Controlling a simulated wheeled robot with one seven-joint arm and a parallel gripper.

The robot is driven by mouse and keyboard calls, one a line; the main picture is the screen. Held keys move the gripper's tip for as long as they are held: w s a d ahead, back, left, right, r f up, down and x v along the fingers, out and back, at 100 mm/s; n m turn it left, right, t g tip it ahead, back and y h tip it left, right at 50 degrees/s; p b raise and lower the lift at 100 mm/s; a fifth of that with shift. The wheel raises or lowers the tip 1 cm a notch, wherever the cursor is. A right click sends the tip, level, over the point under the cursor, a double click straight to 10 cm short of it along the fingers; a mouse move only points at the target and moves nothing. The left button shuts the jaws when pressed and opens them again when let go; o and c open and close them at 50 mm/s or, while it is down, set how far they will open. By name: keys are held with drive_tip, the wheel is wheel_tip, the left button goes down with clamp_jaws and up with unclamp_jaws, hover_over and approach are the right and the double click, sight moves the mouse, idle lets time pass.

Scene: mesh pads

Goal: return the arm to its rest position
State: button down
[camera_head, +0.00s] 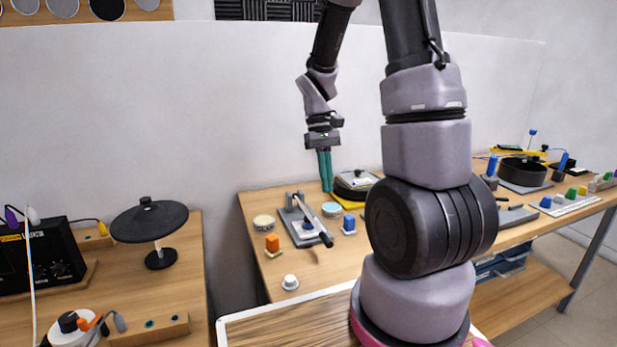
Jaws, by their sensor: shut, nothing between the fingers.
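My gripper (326,171) is at upper centre, pointing down, with its green fingers together and nothing between them. It hangs over the back part of the wooden bench (262,209), near a black round device with a pale top (357,181). Whether the fingertips touch anything there cannot be told from this view. My arm bends up out of the top of the picture, and its large grey and black lower joints cover part of the bench to the right of the gripper.
Below the gripper stand a lever press (304,221), an orange block (272,244), a blue block (349,222) and a white knob (290,282). A left bench holds a black disc on a stand (149,220) and a black meter box (40,255). A dark pan (522,171) stands far right.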

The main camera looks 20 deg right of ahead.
drive_tip(key=s+a+r+m+t, duration=0.1)
drive_tip(key=s+r+t, duration=0.2)
drive_tip(key=r, duration=0.4)
drive_tip(key=s+a+r+m+t+y, duration=0.1)
drive_tip(key=s+a+r+t, duration=0.1)
drive_tip(key=r, duration=0.6)
drive_tip(key=s+a+r+m+t+y, duration=0.1)
drive_tip(key=s+a+r+m+t, duration=0.1)
drive_tip(key=s+r+t, duration=0.2)
wheel_tip(320, 180, up, 4)
drive_tip(key=shift+s+f+t, duration=0.1)
drive_tip(key=shift+s+t, duration=0.05)
drive_tip(key=shift+t, duration=0.85)
drive_tip(key=shift+d, duration=0.1)
